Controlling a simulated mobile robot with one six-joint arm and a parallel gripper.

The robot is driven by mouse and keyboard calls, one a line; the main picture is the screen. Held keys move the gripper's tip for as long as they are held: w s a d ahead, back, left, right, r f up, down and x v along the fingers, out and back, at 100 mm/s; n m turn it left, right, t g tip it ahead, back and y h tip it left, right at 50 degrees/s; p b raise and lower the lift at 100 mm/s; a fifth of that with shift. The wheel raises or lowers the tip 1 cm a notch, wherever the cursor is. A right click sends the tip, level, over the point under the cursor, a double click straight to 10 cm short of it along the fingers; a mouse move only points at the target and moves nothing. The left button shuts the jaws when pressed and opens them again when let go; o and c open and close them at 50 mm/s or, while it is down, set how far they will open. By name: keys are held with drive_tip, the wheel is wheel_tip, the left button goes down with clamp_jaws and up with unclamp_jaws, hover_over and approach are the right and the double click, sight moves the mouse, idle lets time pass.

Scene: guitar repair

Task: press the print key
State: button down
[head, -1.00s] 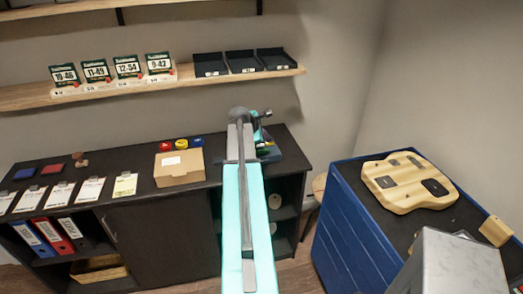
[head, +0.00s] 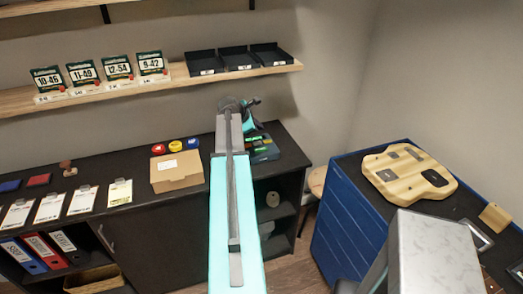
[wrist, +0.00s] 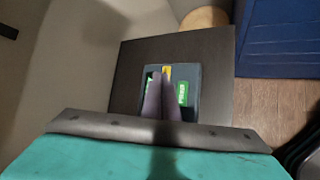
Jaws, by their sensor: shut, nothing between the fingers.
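A dark device with coloured keys (head: 263,152) sits on the right end of the black cabinet top, partly hidden by my arm. In the wrist view the device (wrist: 194,73) shows a green patch on each side of my fingers and a small yellow patch (wrist: 166,69) just beyond the tips. I cannot read any key label, so I cannot tell which one is the print key. My gripper (wrist: 163,76) is shut and empty, pointing at the device. Whether its tips touch the device or hover over it I cannot tell. In the head view the fingers are not clearly seen.
A cardboard box (head: 177,171) stands left of the device, with tape rolls (head: 175,146) behind it and clipboards (head: 83,200) further left. A shelf (head: 172,89) with black bins hangs above. A blue cabinet (head: 345,219) bearing a wooden guitar body (head: 409,172) stands to the right.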

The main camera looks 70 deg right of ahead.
drive_tip(key=b, duration=0.4)
hover_over(259, 150)
drive_tip(key=shift+s+a+f, duration=0.1)
drive_tip(key=shift+f, duration=1.45)
drive_tip(key=shift+s+a+f, duration=0.1)
drive_tip(key=shift+f, duration=1.45)
drive_tip(key=shift+f+b, duration=0.65)
drive_tip(key=shift+f, duration=0.65)
drive_tip(key=shift+w+f, duration=0.1)
drive_tip(key=shift+f, duration=0.75)
drive_tip(key=shift+r, duration=0.1)
drive_tip(key=shift+r+p, duration=0.45)
drive_tip(key=shift+r, duration=0.3)
drive_tip(key=shift+r+p, duration=1.65)
drive_tip(key=shift+r, duration=0.85)
